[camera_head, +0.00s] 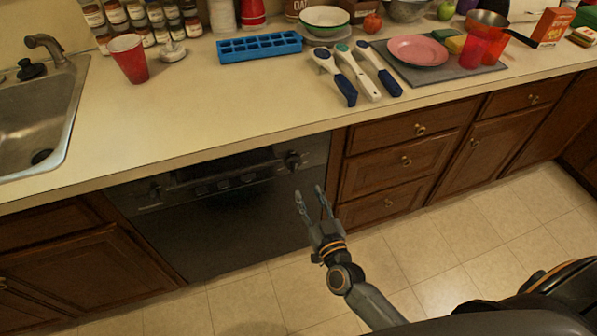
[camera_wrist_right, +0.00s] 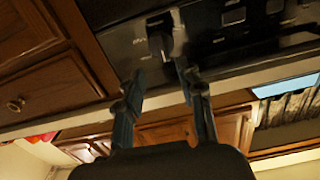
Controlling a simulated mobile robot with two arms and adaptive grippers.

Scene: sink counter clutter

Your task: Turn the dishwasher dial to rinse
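The dishwasher (camera_head: 235,235) has a dark front under the counter in the head view. A dark dial (camera_head: 293,160) is at the right end of its control panel, and another knob (camera_head: 156,192) is at the left end. My right gripper (camera_head: 309,191) is in front of the panel's right end, just below the right dial in the picture. Its fingers are apart with nothing between them. In the right wrist view, the dial (camera_wrist_right: 158,44) is just beyond the open fingertips (camera_wrist_right: 161,73). The gap to the dial is hard to judge. The panel markings are too blurred to read. My left gripper is out of view.
Wooden drawers (camera_head: 397,162) adjoin the dishwasher on the right. The counter edge (camera_head: 250,140) overhangs the panel. A blue ice tray (camera_head: 260,47), several long-handled utensils and a pink plate (camera_head: 417,50) are on the counter. The tiled floor is clear.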

